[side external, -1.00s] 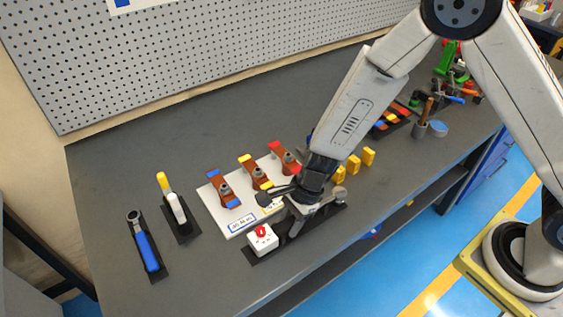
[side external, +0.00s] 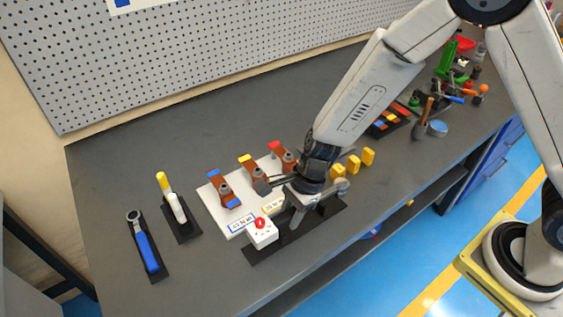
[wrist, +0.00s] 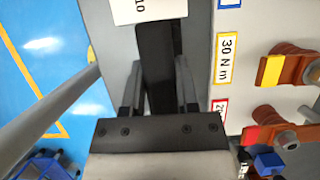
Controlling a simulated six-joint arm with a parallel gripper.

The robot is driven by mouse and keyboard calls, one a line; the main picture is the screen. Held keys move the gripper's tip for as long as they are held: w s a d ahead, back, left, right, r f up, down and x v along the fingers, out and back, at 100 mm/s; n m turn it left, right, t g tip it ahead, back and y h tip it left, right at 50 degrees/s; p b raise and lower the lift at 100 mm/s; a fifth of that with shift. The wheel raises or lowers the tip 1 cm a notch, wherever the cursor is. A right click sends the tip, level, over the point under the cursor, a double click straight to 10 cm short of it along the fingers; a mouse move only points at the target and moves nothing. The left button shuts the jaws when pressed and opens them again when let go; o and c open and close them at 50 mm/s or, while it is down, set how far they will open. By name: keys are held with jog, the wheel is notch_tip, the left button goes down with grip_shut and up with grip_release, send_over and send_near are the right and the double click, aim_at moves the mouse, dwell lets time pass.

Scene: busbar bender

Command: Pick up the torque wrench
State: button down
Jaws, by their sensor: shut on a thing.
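My gripper (side external: 306,197) is low over the front of the bench, at the white board's right end. It is shut on the torque wrench, mostly hidden by the gripper. A rounded grey end (side external: 339,186) shows to its right in the side view. In the wrist view, a dark bar (wrist: 154,50) lies between the two fingers of my gripper (wrist: 158,75); where it ends and the black mat (side external: 262,247) below begins is hard to tell. A grey bar (wrist: 50,118) crosses the left of the wrist view; I cannot tell what it belongs to.
A white box with a red knob (side external: 262,234) stands just left of my gripper. The white board (side external: 212,205) carries copper bars with bolts. Yellow blocks (side external: 353,164) stand to the right. A blue-handled tool (side external: 146,252) and a yellow-topped tool (side external: 172,200) lie far left.

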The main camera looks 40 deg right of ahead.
aim_at(294, 211)
jog(key=shift+r, duration=3.7)
jog(key=n+g, duration=0.1)
jog(key=n, duration=0.2)
jog(key=n+g, duration=0.1)
jog(key=n, duration=0.1)
jog(key=shift+s+r+n+h, duration=0.1)
jog(key=shift+r+n+h, duration=0.1)
jog(key=shift+n+h, duration=0.15)
jog(key=n, duration=0.1)
jog(key=n+g, duration=0.1)
jog(key=n, duration=0.1)
jog(key=n+h, duration=0.1)
jog(key=n, duration=0.1)
jog(key=shift+d+r+g, duration=0.25)
jog(key=shift+d+g, duration=0.05)
jog(key=n, duration=0.1)
jog(key=d+n+h, duration=0.1)
jog(key=n, duration=0.2)
jog(key=shift+d+r+n+g+h, duration=0.15)
jog(key=shift+r+n+g+h, duration=0.1)
jog(key=shift+r+g, duration=0.1)
jog(key=n, duration=0.2)
jog(key=d+r+n+h, duration=0.1)
jog(key=w+d+n+h, duration=0.1)
jog(key=n, duration=0.1)
jog(key=shift+d+r+n, duration=0.15)
jog(key=shift+d+n, duration=0.1)
jog(key=shift+n, duration=0.05)
jog(key=shift+s, duration=0.1)
